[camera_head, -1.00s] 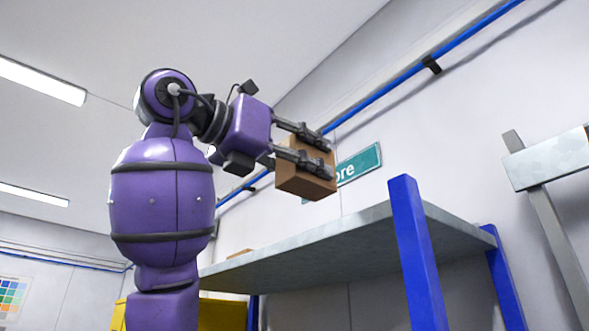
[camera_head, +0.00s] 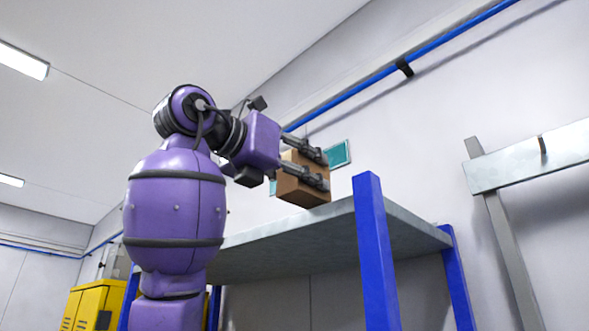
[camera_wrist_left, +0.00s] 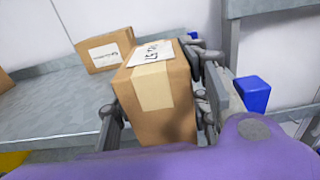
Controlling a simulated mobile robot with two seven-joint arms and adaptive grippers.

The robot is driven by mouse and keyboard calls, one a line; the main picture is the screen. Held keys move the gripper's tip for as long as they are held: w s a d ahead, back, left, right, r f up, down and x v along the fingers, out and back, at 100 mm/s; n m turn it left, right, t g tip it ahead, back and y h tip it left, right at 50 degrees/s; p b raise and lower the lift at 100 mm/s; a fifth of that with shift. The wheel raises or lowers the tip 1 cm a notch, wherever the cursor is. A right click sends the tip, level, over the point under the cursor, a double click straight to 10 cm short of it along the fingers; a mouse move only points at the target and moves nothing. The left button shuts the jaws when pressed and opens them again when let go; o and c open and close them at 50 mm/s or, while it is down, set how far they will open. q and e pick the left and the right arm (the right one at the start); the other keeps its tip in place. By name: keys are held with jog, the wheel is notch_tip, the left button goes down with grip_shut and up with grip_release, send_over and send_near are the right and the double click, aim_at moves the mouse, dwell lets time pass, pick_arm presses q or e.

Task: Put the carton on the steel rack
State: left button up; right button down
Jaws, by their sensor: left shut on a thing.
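The carton (camera_head: 302,190) is a brown cardboard box, held by my left gripper (camera_head: 314,166) at the level of the rack's top or a little above it. In the left wrist view the carton (camera_wrist_left: 158,95), with tape and a white label, sits between the two fingers of the left gripper (camera_wrist_left: 158,112). The steel rack (camera_head: 290,246) has a grey top and blue posts; its top also shows in the left wrist view (camera_wrist_left: 55,118). Whether the carton touches the rack cannot be told. My right gripper is not in view.
In the left wrist view another labelled carton (camera_wrist_left: 104,50) stands on the rack top behind the held one. A blue post end (camera_wrist_left: 253,93) rises at the right. A yellow cabinet (camera_head: 92,305) is at lower left, a grey metal frame (camera_head: 505,240) at right.

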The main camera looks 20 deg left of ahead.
pick_arm(q)
jog(key=shift+x, duration=4.9)
jog(key=shift+f, duration=0.55)
jog(key=o, duration=1.4)
jog(key=shift+c, duration=0.2)
jog(key=v, duration=1.2)
jog(key=shift+s, duration=0.1)
